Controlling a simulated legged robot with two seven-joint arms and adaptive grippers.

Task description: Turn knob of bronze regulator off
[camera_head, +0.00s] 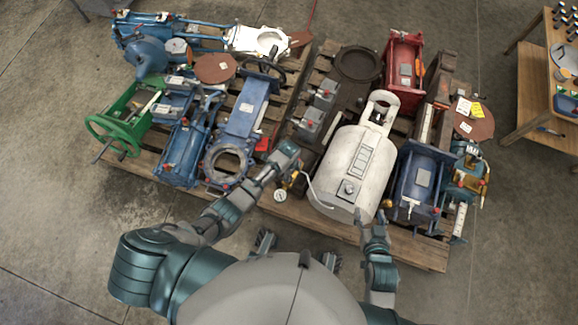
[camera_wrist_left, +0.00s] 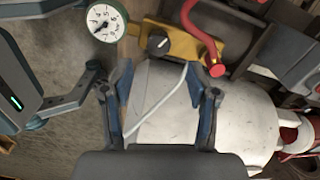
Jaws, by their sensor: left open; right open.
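The bronze regulator (camera_wrist_left: 180,40) shows at the top of the left wrist view as a yellow-bronze body with a dark round knob (camera_wrist_left: 158,43). A white dial gauge (camera_wrist_left: 106,22) is beside it, and also shows in the head view (camera_head: 280,196). In the head view the regulator is mostly hidden by my left gripper (camera_head: 292,162). In the left wrist view my left gripper (camera_wrist_left: 158,70) is open and empty, its fingertips apart and short of the knob. My right gripper (camera_head: 370,217) is open by the white tank's lower right side.
The white tank (camera_head: 340,165) lies on a wooden pallet (camera_head: 420,250) among blue, red and green machine parts. A red curved handle (camera_wrist_left: 205,35) and a pale thin tube (camera_wrist_left: 158,102) are close to the knob. Bare concrete lies to the left and in front.

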